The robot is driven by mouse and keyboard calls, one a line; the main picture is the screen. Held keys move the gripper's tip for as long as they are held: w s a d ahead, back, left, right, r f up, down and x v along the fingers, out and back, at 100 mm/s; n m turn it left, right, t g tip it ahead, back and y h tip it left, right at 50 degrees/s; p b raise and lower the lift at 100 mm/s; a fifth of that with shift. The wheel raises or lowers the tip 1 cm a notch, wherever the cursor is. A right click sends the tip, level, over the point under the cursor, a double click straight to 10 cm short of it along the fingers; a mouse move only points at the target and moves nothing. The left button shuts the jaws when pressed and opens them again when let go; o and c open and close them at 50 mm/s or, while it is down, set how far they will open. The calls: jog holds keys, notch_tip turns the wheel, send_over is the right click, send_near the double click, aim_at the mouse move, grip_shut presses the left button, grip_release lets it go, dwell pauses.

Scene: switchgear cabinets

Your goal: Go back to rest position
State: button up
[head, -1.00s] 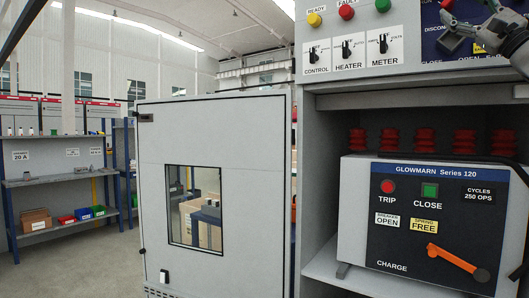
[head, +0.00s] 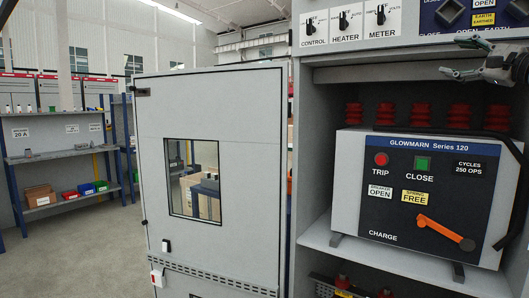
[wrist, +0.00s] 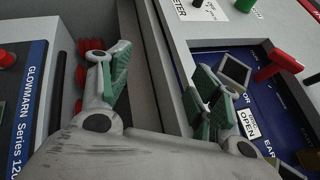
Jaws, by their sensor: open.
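My gripper (head: 456,57) is at the upper right of the head view, in front of the cabinet opening and above the breaker unit (head: 365,210). Its two fingers are spread, with nothing between them. In the wrist view the open fingers of my gripper (wrist: 158,75) stand apart, green pads showing, with the grey cabinet frame behind them. The breaker unit has a red TRIP button (head: 381,159), a green CLOSE button (head: 422,163) and an orange charge handle (head: 443,231). Its labels read BREAKER OPEN and SPRING FREE.
The grey cabinet door (head: 212,115) stands open at the middle. The control panel with knobs (head: 343,22) is above the opening. A red handle (wrist: 278,66) on the blue panel is right of my gripper in the wrist view. Shelves (head: 60,155) stand far left, with clear floor before them.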

jog(key=s+a+f+n+g+h, duration=0.1)
jog(key=s+a+f+g, duration=0.15)
jog(key=f, duration=0.55)
jog(key=s+a+f+n+g+h, duration=0.1)
jog(key=s+a+f+g, duration=0.15)
jog(key=f, duration=0.55)
jog(key=s+a+f+n+g+h, duration=0.1)
jog(key=s+a+f+g, duration=0.2)
jog(key=f, duration=0.5)
jog(key=s+a+f+n+g+h, duration=0.2)
jog(key=s+a+f+n+g, duration=0.1)
jog(key=s+f+n, duration=0.4)
jog(key=s+a+f+n+g+h, duration=0.3)
jog(key=s+f+n, duration=0.3)
jog(key=s, duration=0.5)
jog(key=shift+s+f+n+g, duration=0.2)
jog(key=shift+f+n+g, duration=0.2)
jog(key=shift+f+g, duration=0.25)
jog(key=shift+a, duration=0.1)
